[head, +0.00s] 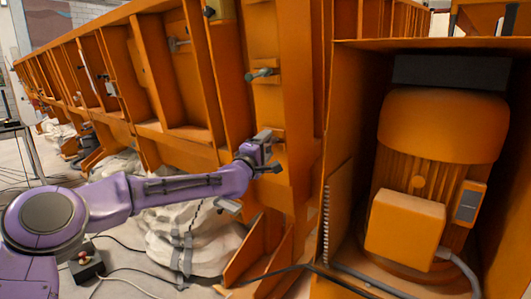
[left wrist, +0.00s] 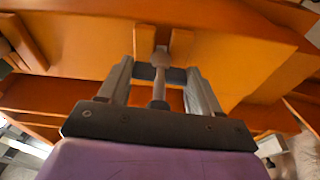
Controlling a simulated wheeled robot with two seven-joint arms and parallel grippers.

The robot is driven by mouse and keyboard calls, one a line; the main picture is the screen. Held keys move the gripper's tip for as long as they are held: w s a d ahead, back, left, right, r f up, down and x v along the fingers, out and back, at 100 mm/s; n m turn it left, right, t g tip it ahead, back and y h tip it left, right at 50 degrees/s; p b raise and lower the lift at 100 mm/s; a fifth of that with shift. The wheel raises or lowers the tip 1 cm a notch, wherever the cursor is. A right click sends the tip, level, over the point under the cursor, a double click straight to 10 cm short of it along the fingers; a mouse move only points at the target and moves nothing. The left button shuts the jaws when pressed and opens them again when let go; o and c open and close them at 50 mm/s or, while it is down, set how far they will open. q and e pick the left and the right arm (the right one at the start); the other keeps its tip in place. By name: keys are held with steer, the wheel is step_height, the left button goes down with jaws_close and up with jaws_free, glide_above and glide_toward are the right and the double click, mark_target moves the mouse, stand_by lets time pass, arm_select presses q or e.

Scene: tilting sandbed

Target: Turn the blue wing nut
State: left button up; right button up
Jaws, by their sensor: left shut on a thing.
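My left gripper (head: 268,152) reaches the orange post from the left, below a blue-green handle-like fitting (head: 262,74) that sticks out of that post. In the left wrist view my left gripper (left wrist: 160,78) has its two grey fingers on either side of a grey-looking wing nut (left wrist: 160,92), with a rounded end and a short dark crossbar between the fingers. It sits against the orange frame, between two small orange blocks. I cannot tell whether this piece is blue. In the head view the gripper hides it. My right gripper is not in view.
A large orange motor (head: 443,125) stands in an orange housing at the right. The ribbed orange frame wall (head: 180,90) runs back to the left. White wrapped bundles (head: 190,235) and loose cables lie below. A small box with a red button (head: 86,262) is on the floor.

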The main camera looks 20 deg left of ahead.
arm_select(q)
steer(key=m, duration=0.2)
steer(key=m+b, duration=0.1)
steer(key=shift+f+m, duration=0.2)
steer(key=shift+m, duration=0.2)
steer(key=m+t+h+b, duration=0.1)
steer(key=m, duration=0.3)
steer(key=shift+b, duration=0.3)
steer(key=m+h, duration=0.1)
steer(key=m, duration=0.4)
steer(key=shift+b, duration=0.3)
steer(key=shift+w+a+m+h, duration=0.1)
steer(key=shift+m+h, duration=0.4)
steer(key=shift+m, duration=0.95)
steer(key=shift+m+h, duration=0.5)
steer(key=shift+m, duration=0.95)
steer(key=o, duration=1.1)
steer(key=shift+c, duration=0.2)
